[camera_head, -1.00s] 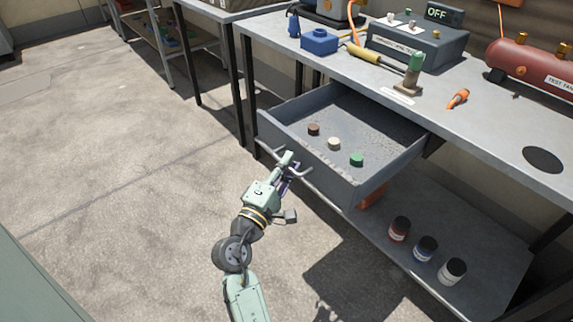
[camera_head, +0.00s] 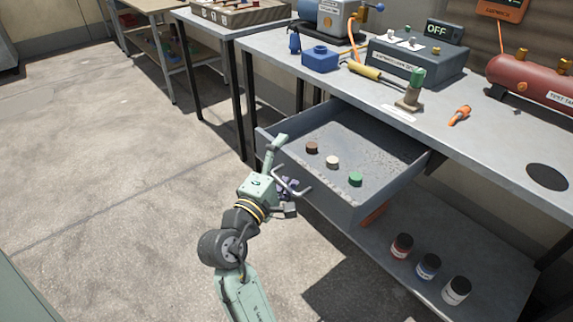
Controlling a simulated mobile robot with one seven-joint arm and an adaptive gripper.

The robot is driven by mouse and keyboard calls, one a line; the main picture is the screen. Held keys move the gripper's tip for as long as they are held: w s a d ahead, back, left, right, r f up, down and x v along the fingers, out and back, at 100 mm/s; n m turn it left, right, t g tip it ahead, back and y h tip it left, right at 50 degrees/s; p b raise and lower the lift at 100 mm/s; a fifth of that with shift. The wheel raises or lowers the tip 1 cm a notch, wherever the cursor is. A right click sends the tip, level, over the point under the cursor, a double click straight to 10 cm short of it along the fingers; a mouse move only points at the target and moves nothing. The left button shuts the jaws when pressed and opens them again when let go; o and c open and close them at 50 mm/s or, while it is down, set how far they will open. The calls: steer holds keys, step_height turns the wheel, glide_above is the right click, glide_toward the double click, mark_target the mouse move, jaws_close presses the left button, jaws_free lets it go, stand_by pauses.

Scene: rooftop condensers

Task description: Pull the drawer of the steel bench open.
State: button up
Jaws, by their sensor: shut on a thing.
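The steel bench (camera_head: 470,140) has a grey drawer (camera_head: 345,195) standing well out from under its top. Inside the drawer lie a brown cap (camera_head: 311,148), a white cap (camera_head: 332,163) and a green cap (camera_head: 355,180). A bar handle (camera_head: 297,190) runs along the drawer's front. My gripper (camera_head: 281,163) is at this front, shut on the handle. The contact and the left part of the handle are mostly hidden by my pale green gripper and wrist.
Three small jars (camera_head: 428,266) stand on the bench's lower shelf. The bench top holds a blue block (camera_head: 320,60), a control box (camera_head: 415,58) and a red tank (camera_head: 535,75). The concrete floor (camera_head: 120,180) left of my arm is clear.

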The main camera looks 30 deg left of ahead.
steer(key=shift+r, duration=0.7)
steer(key=shift+s+d+r, duration=0.1)
steer(key=shift+s+r, duration=0.1)
steer(key=shift+s, duration=0.1)
steer(key=shift+s+f, duration=0.35)
steer(key=shift+s, duration=0.05)
steer(key=shift+c, duration=0.9)
steer(key=shift+s+f+b, duration=0.2)
steer(key=shift+s+b, duration=0.05)
steer(key=shift+s, duration=0.85)
steer(key=shift+s+f+b, duration=0.2)
steer(key=shift+s+b, duration=0.05)
steer(key=shift+s, duration=0.8)
steer(key=shift+c, duration=1.2)
steer(key=shift+s+r, duration=0.2)
steer(key=shift+s, duration=0.3)
steer(key=c, duration=0.5)
steer(key=shift+s+f, duration=0.1)
steer(key=shift+s, duration=0.3)
steer(key=c, duration=0.5)
steer(key=s, duration=0.1)
steer(key=s+f, duration=0.1)
steer(key=s, duration=0.1)
steer(key=s+f+b, duration=0.1)
steer(key=s, duration=0.1)
steer(key=shift+s+d, duration=0.2)
steer(key=shift+d, duration=0.1)
